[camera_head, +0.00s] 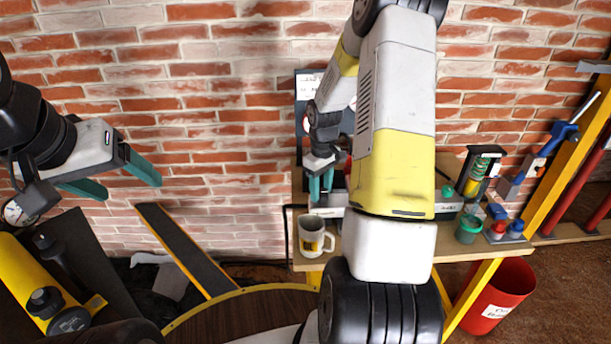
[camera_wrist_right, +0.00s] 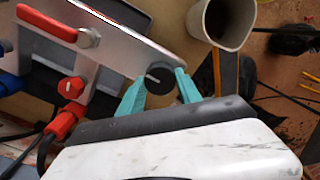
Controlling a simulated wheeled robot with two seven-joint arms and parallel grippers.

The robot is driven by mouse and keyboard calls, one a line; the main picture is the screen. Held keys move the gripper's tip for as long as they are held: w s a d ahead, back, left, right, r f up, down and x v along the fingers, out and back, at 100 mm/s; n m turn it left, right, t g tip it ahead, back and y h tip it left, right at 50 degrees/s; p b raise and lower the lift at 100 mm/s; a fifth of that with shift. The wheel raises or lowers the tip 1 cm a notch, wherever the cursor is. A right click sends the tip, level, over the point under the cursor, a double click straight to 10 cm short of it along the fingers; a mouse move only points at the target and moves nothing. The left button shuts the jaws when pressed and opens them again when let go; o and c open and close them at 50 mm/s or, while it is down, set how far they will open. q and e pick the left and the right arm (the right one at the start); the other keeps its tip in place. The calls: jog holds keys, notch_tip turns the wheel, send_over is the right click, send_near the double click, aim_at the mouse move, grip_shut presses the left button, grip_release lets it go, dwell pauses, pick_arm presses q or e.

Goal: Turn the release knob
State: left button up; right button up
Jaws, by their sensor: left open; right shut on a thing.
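In the head view my right gripper (camera_head: 320,186) points down at the bench; the knob cannot be made out there, and my forearm hides much of the area. My left gripper (camera_head: 122,178) is open and empty at the left, in front of the brick wall.
A mug (camera_head: 315,237) stands close to my right gripper at the bench's left end. A red-handled lever (camera_wrist_right: 47,22) and a red fitting (camera_wrist_right: 66,120) are beside the knob. Green and red pots (camera_head: 468,228) stand to the right. A red bin (camera_head: 503,290) is below.

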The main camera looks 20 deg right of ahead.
aim_at(321, 191)
jog(key=shift+n, duration=0.3)
dwell(0.4)
jog(key=o, duration=1.4)
jog(key=shift+c, duration=0.2)
notch_tip(321, 191, up, 8)
jog(key=shift+f, duration=0.25)
jog(key=shift+r, duration=0.2)
